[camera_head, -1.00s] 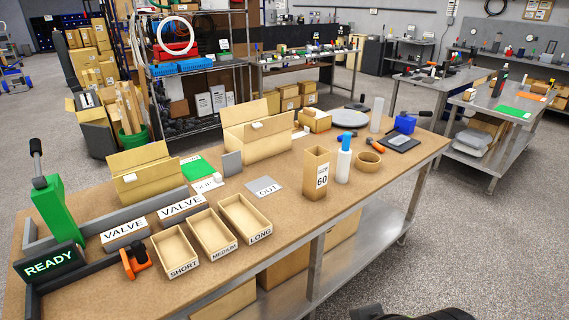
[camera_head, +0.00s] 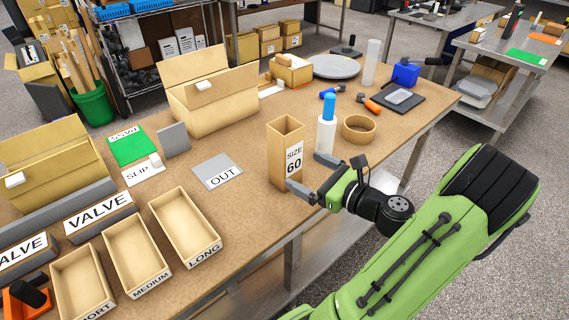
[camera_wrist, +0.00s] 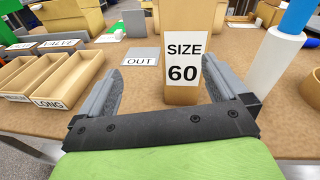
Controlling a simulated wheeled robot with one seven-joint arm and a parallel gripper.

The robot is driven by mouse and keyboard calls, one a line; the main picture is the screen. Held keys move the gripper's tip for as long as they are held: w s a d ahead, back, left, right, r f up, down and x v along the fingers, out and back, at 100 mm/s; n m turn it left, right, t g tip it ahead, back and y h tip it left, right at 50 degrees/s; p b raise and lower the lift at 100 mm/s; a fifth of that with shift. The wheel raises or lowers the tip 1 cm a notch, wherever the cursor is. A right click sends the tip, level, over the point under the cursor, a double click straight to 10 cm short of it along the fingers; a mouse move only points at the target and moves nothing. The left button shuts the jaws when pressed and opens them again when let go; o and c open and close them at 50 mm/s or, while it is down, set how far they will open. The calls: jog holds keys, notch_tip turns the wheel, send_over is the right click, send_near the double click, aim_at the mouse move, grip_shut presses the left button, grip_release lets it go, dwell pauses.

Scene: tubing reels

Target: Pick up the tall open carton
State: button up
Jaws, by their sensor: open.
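The tall open carton (camera_head: 285,158) is a narrow brown box standing upright near the table's front edge, its top open. Its white label reads SIZE 60, and the carton also fills the upper middle of the wrist view (camera_wrist: 181,80). My gripper (camera_head: 306,173) is open at the carton's front side, low down. In the wrist view my gripper (camera_wrist: 170,88) has its fingers spread, one on each side of the carton, with the carton's lower part between or just beyond the tips. I cannot tell whether either finger touches it.
The OUT card (camera_head: 218,172) lies to the left, beside the LONG tray (camera_head: 186,230). A large open box (camera_head: 212,98) stands behind.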

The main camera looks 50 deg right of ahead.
aim_at(285, 155)
jog(key=w+d+m, duration=0.1)
jog(key=w, duration=0.3)
jog(key=w+d+h+b, duration=0.1)
jog(key=w, duration=0.4)
jog(key=w+d+r+m+t+b, duration=0.1)
jog(key=w+d, duration=0.1)
jog(key=w, duration=0.2)
jog(key=shift+w+d+m+h, duration=0.1)
jog(key=shift+w+m+h, duration=0.1)
jog(key=shift+m+h, duration=0.15)
jog(key=shift+s, duration=0.1)
jog(key=c, duration=1.3)
